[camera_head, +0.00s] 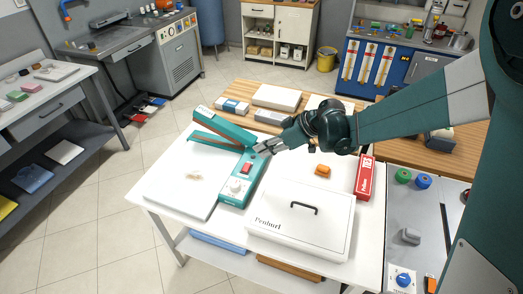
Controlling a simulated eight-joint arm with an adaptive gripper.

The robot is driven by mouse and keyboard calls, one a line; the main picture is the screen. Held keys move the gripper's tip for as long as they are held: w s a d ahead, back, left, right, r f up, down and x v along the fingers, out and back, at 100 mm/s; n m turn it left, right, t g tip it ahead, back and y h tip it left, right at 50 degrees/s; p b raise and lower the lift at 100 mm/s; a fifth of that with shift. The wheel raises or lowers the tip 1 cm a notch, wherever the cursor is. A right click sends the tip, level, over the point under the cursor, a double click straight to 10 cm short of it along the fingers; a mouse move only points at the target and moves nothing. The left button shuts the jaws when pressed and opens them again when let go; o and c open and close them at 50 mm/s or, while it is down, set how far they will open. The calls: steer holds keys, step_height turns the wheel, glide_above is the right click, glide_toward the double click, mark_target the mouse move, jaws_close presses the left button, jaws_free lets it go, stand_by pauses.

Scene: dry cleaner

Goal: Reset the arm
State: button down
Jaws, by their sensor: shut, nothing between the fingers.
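My arm reaches in from the right, and my gripper (262,148) is shut and empty. It is above the white table (150,203), close to the raised lever and base of a teal sealing device (236,188) with a red switch. I cannot tell whether the fingertips touch the device. Part of the table behind my wrist is hidden by my arm.
A white lidded box (300,225) with a dark handle stands at the table's front. An orange block (323,171) and a red box (365,177) lie on the right. Wooden counters (240,93) stand behind. Free floor (90,220) is at left.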

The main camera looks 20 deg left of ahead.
steer(key=shift+d+r, duration=0.1)
steer(key=shift+d, duration=0.05)
stand_by(0.3)
steer(key=s+d+r+m+t+h, duration=0.1)
steer(key=s+d+r+m, duration=0.2)
steer(key=d, duration=0.5)
steer(key=s+d+r+m+t+h, duration=0.1)
steer(key=d+r+m+t, duration=0.1)
steer(key=d+r, duration=0.35)
steer(key=s+d+r+m+t+h, duration=0.1)
steer(key=s+d+r+m, duration=0.15)
steer(key=d, duration=0.75)
steer(key=s+d+m+t+h, duration=0.2)
steer(key=s+d+m, duration=0.3)
steer(key=s+d, duration=0.3)
steer(key=s+d+r+m+t+h, duration=0.1)
steer(key=s+d+m+h, duration=0.3)
steer(key=d, duration=1.2)
steer(key=s+m+t, duration=0.1)
steer(key=s, duration=0.3)
steer(key=shift+s+r, duration=0.2)
steer(key=shift+s, duration=0.2)
